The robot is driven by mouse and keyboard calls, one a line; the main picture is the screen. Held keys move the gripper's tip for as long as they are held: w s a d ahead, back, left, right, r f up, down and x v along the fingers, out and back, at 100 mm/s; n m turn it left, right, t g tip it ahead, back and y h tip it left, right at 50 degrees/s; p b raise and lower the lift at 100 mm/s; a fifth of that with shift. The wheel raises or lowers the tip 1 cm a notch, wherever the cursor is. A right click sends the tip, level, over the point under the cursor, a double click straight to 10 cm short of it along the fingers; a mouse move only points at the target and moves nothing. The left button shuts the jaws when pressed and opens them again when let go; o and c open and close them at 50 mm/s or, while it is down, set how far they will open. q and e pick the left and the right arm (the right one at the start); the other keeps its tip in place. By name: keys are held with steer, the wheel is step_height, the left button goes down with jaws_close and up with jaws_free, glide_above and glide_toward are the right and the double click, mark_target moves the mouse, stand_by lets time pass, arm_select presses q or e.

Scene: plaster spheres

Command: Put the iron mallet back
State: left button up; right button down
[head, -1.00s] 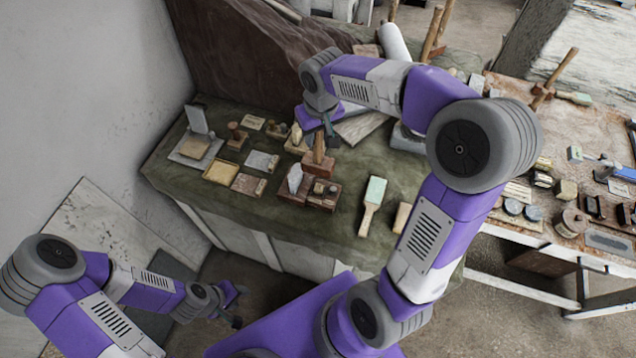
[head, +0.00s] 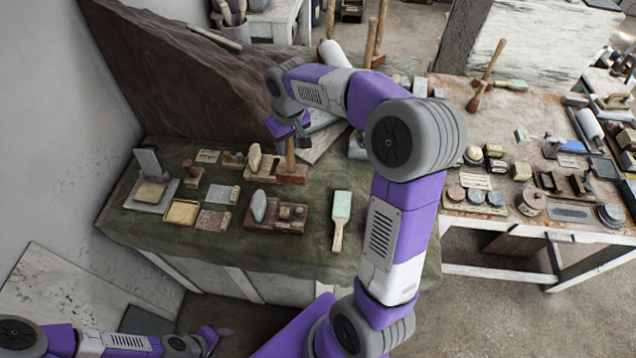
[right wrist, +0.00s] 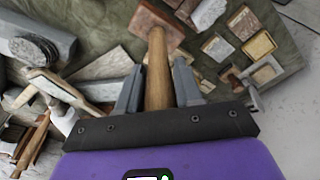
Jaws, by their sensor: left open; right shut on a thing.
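The mallet has a pale wooden handle and a rust-brown block head (head: 291,175). In the head view it is upright, head down, over the back middle of the green-covered bench (head: 385,235). My right gripper (head: 292,133) is shut on the handle from above. The right wrist view shows the handle (right wrist: 157,75) between my right gripper's fingers (right wrist: 158,68), with the brown head (right wrist: 152,22) beyond. I cannot tell whether the head touches the bench. My left gripper (head: 219,333) is open and empty, low in front of the bench.
A brown tray (head: 293,222) with a grey stone, a green-bladed tool (head: 341,210) and several small blocks and boxes lie near the mallet. A large brown rock slab (head: 170,75) stands behind. A cluttered table (head: 450,150) is at right. Bare green cloth shows around the green-bladed tool.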

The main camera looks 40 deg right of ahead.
steer(key=w+d+f+b, duration=0.2)
steer(key=d+f, duration=0.2)
steer(key=d, duration=0.8)
step_height(320, 180, down, 10)
steer(key=shift+d+r+b, duration=0.2)
steer(key=shift+d+b, duration=0.05)
steer(key=shift+b, duration=0.15)
steer(key=shift+s+f, duration=0.1)
steer(key=shift+f, duration=0.05)
steer(key=c, duration=0.8)
jaws_free()
steer(key=shift+s+f, duration=0.1)
steer(key=shift+o, duration=0.2)
step_height(320, 180, up, 12)
steer(key=s, duration=0.2)
steer(key=shift+p, duration=0.3)
